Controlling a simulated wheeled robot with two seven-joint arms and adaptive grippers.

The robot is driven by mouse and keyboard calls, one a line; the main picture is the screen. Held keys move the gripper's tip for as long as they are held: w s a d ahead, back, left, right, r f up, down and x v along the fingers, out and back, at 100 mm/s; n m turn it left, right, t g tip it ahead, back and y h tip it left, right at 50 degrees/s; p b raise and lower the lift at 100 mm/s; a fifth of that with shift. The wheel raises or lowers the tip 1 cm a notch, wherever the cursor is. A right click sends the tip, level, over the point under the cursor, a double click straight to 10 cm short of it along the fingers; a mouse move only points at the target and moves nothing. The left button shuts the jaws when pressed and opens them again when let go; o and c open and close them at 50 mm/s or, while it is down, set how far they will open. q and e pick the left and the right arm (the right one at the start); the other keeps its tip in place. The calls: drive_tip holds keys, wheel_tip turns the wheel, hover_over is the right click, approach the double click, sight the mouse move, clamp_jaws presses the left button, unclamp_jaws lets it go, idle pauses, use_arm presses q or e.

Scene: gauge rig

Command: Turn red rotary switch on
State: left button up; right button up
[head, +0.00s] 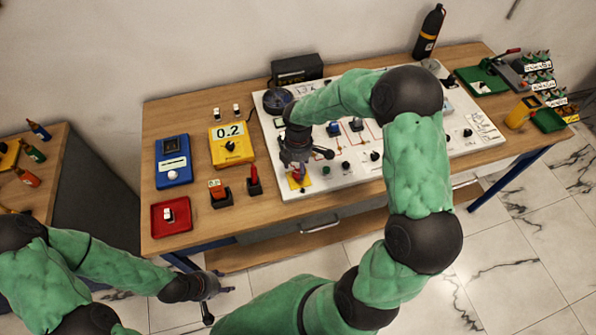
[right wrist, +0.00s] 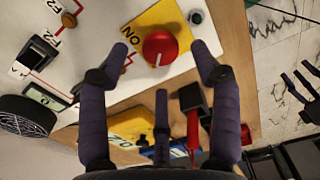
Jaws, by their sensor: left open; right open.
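The red rotary switch (right wrist: 160,48) is a round red knob with a white pointer line, on a yellow plate (right wrist: 176,16) marked ON. In the right wrist view the line points toward the bottom of the picture, and ON lies left of the knob. In the head view the red knob (head: 298,176) is partly hidden under my right gripper (head: 297,168). My left gripper (head: 212,293) is open and empty, low at the left, away from the panel.
The white panel (head: 345,172) carries other knobs and buttons. Left of it on the wooden table are a yellow meter (head: 231,146), a blue box (head: 173,160), a red tray (head: 171,216) and two small switch-like pieces. A black bottle (head: 429,32) stands at the back.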

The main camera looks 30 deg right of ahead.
sight(298, 174)
drive_tip(key=shift+f, duration=1.75)
drive_tip(key=shift+s, duration=0.1)
drive_tip(key=c, duration=1.1)
